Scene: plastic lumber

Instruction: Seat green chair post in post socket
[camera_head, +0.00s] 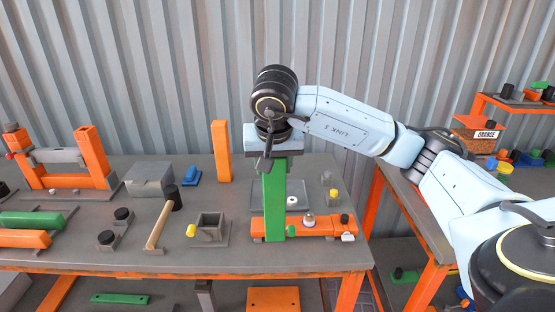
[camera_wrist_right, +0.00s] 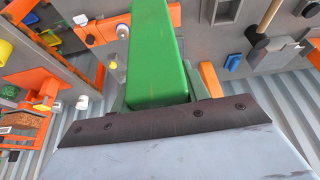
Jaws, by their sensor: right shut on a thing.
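The green chair post (camera_head: 275,195) stands upright in the head view, with my right gripper (camera_head: 272,158) shut around its top. In the right wrist view the green post (camera_wrist_right: 153,50) runs away from the jaws (camera_wrist_right: 155,108). Its lower end overlaps an orange beam (camera_head: 318,226) in the head view; I cannot tell whether it touches the beam or hangs in front of it. A grey open-topped square box with a yellow knob, which looks like the post socket (camera_head: 211,222), stands left of the post, apart from it. My left gripper is out of view.
A hammer (camera_head: 158,228), black-knobbed blocks (camera_head: 107,238) and a grey block (camera_head: 150,178) lie to the left. An orange upright (camera_head: 221,150) stands behind the socket. An orange frame (camera_head: 95,155) and green bar (camera_head: 32,220) fill the far left. An orange shelf (camera_head: 515,100) stands right.

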